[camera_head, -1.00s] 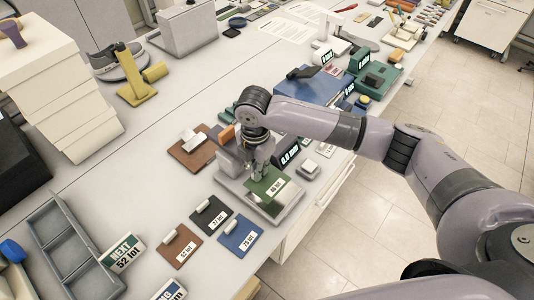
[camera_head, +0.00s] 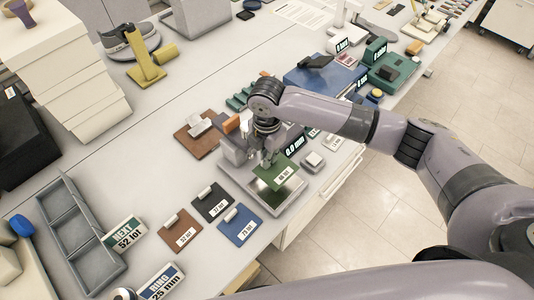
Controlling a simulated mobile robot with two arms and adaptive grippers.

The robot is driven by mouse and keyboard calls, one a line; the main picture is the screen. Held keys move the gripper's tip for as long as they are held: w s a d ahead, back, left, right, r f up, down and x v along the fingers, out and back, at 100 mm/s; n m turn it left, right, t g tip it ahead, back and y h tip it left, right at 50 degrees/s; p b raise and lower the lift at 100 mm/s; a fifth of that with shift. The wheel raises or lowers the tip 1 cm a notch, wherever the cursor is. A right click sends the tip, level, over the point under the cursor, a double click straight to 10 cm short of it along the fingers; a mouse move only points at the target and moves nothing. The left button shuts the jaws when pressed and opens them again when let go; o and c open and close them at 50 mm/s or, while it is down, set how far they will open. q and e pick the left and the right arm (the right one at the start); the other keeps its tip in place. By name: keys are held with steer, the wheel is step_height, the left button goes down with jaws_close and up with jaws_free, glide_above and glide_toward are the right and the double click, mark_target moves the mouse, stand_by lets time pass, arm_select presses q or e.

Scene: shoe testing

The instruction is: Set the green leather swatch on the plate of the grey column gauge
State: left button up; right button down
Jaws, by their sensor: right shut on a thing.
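The green leather swatch (camera_head: 287,173) with a white label is in the fingers of my right gripper (camera_head: 267,160). My right gripper is shut on the swatch's far edge. The swatch is over the plate (camera_head: 265,189) of the grey column gauge (camera_head: 232,150). I cannot tell whether it touches the plate. The gauge's display (camera_head: 294,142) reads 0.0 mm. The swatch and the gripper hide part of the plate and column. My left gripper is not in view.
Brown (camera_head: 180,231), black (camera_head: 211,203) and blue (camera_head: 239,225) swatches lie left of the gauge. A brown board (camera_head: 197,136) lies behind. A grey compartment tray (camera_head: 73,232) is at the left.

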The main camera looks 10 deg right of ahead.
mark_target(267, 171)
steer(key=shift+s+f+b, duration=0.1)
steer(key=shift+f+b, duration=0.5)
steer(key=shift+f, duration=0.15)
steer(key=shift+f+b, duration=1.05)
steer(key=shift+f, duration=1.05)
steer(key=shift+p, duration=0.4)
steer(key=shift+p, duration=0.65)
steer(key=shift+f+b, duration=0.6)
steer(key=shift+f, duration=0.4)
steer(key=c, duration=1.6)
jaws_free()
steer(key=shift+c, duration=0.2)
